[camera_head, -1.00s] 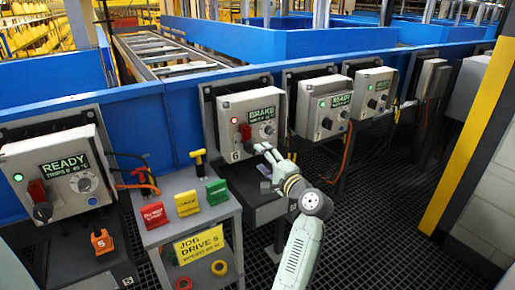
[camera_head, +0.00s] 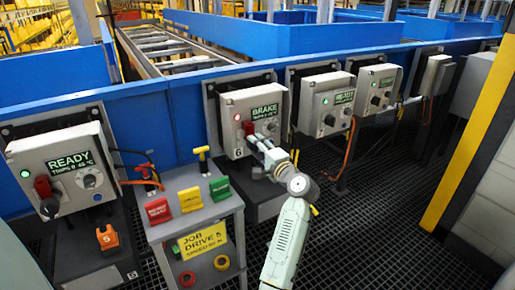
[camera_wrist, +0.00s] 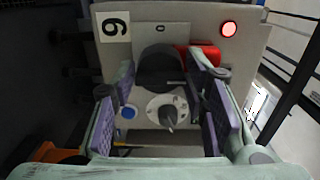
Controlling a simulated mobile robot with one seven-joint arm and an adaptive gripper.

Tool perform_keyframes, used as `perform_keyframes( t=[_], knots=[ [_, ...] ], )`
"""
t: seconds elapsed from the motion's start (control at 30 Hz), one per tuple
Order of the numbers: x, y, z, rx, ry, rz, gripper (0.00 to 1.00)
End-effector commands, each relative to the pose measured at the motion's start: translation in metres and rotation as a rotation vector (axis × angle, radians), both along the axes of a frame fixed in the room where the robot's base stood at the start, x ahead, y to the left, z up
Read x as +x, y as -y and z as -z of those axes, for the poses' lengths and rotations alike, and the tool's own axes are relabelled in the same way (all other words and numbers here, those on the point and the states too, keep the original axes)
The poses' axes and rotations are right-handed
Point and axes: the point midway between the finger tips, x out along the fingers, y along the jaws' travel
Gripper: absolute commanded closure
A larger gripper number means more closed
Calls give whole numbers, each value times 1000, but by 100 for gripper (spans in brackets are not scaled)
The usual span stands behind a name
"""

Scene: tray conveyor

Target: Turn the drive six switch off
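The drive six box (camera_head: 230,104) is a grey panel with a green BRAKE display, a lit red lamp and a "6" plate. Its red-handled switch (camera_head: 249,129) shows above my gripper (camera_head: 262,146). In the wrist view, the switch's black hub (camera_wrist: 160,66) is near the middle, with its red handle (camera_wrist: 203,56) partly behind the right finger. A grey round dial (camera_wrist: 166,108) with a small lever lies lower, between the fingers. My gripper (camera_wrist: 160,108) is open, one finger on each side of the dial, with nothing held. Contact with the panel cannot be told.
The drive five box (camera_head: 60,160) with a READY display stands at left. A small stand (camera_head: 185,230) bears red, yellow and green tags and a "JOB DRIVE 5" card (camera_head: 202,243). More boxes (camera_head: 325,103) line the blue conveyor wall to the right. A yellow-black post (camera_head: 470,150) stands further right.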

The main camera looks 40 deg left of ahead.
Motion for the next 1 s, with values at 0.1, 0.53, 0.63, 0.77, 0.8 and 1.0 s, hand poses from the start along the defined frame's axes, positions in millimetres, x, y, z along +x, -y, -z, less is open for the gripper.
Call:
perform_keyframes(
  t=[0.1, 0.53, 0.63, 0.77, 0.8, 1.0],
  knots=[
    [0, 0, 0, 0, 0, 0, 70],
    [0, 0, 0, -1, 2, 0, 92],
    [0, 0, 1, -5, 13, 0, 92],
    [0, 1, 3, -20, 47, 1, 92],
    [0, 1, 3, -27, 65, 1, 92],
    [1, 1, 5, -77, 189, 2, 92]
  ],
)
